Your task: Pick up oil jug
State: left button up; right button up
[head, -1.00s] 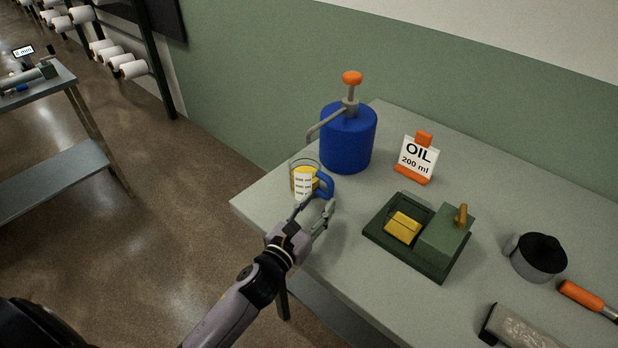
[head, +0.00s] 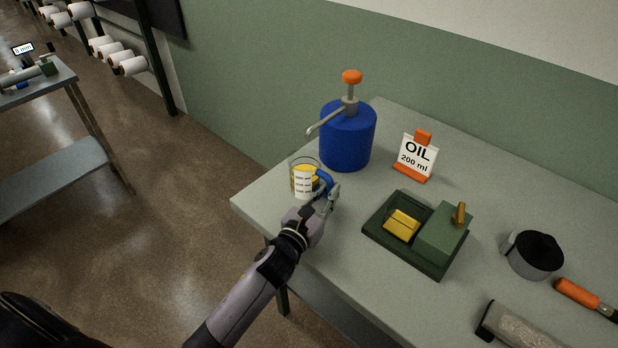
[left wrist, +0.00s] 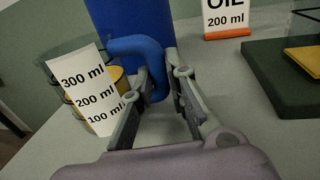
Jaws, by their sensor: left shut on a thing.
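The oil jug (head: 303,181) is a clear measuring jug with a white scale label, yellow oil inside and a blue handle. It stands upright near the left edge of the table, in front of the blue pump can. My left gripper (head: 328,190) is shut on the jug's blue handle. In the left wrist view the handle (left wrist: 140,48) passes between the fingers (left wrist: 158,98), and the jug's label (left wrist: 88,92) reads 100, 200 and 300 ml. The right gripper is not in view.
The blue pump can (head: 347,138) with an orange knob stands just behind the jug. An OIL 200 ml sign (head: 416,155), a green tray device (head: 420,235), a grey pot (head: 533,254) and an orange-handled tool (head: 577,292) lie to the right on the grey table (head: 345,230).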

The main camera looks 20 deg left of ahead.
pick_arm(q)
grip_shut()
jog(key=shift+r, duration=0.1)
dwell(0.3)
